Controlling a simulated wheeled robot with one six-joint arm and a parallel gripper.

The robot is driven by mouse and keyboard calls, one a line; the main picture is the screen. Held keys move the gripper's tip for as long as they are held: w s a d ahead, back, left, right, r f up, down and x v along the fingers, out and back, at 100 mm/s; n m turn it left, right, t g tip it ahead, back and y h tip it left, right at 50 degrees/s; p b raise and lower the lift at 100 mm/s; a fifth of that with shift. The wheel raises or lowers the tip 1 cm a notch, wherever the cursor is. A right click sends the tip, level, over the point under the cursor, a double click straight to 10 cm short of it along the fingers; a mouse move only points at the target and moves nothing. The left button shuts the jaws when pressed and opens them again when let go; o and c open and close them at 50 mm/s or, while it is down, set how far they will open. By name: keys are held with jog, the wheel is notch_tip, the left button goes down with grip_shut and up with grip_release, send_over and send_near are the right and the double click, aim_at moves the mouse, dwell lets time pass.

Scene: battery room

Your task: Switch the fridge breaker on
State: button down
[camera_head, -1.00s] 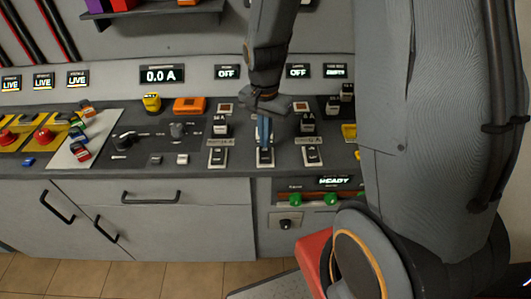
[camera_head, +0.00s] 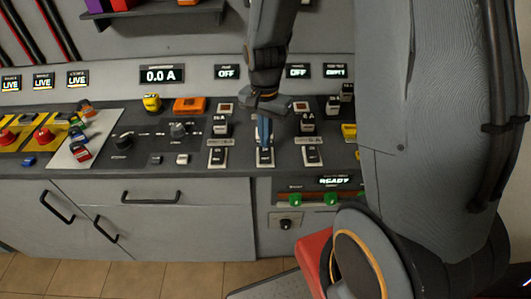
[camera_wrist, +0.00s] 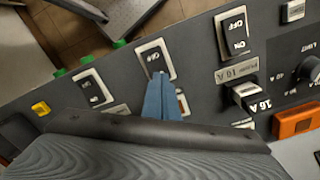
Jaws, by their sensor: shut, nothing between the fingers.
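My gripper (camera_head: 264,143) is shut and empty. Its blue fingers point down at the middle one of three white-framed rocker switches. The middle rocker (camera_head: 265,158) is partly covered by the fingertips. In the wrist view, my fingertips (camera_wrist: 163,82) overlap the near part of that middle rocker (camera_wrist: 155,56); whether they touch it I cannot tell. The left rocker (camera_head: 217,157) and right rocker (camera_head: 312,156) are clear of the fingers. The small labels are too blurred to tell which rocker is the fridge's.
Taller breaker blocks (camera_head: 221,125) stand behind the rockers. Two displays read OFF, at left (camera_head: 228,72) and right (camera_head: 298,72). An ammeter (camera_head: 162,74) reads 0.0 A. An orange block (camera_head: 189,105) and a yellow one (camera_head: 152,102) stand left. Green knobs (camera_head: 330,199) are below the panel edge.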

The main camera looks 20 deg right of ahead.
jog(key=shift+f+b, duration=0.35)
jog(key=shift+f, duration=0.4)
dwell(0.3)
notch_tip(320, 180, up, 7)
jog(key=p, duration=0.6)
dwell(0.4)
jog(key=s+r+n+t+b, duration=0.1)
jog(key=s+n+b, duration=0.5)
jog(key=s+n, duration=0.3)
jog(key=shift+s+n, duration=0.25)
jog(key=shift+n, duration=0.05)
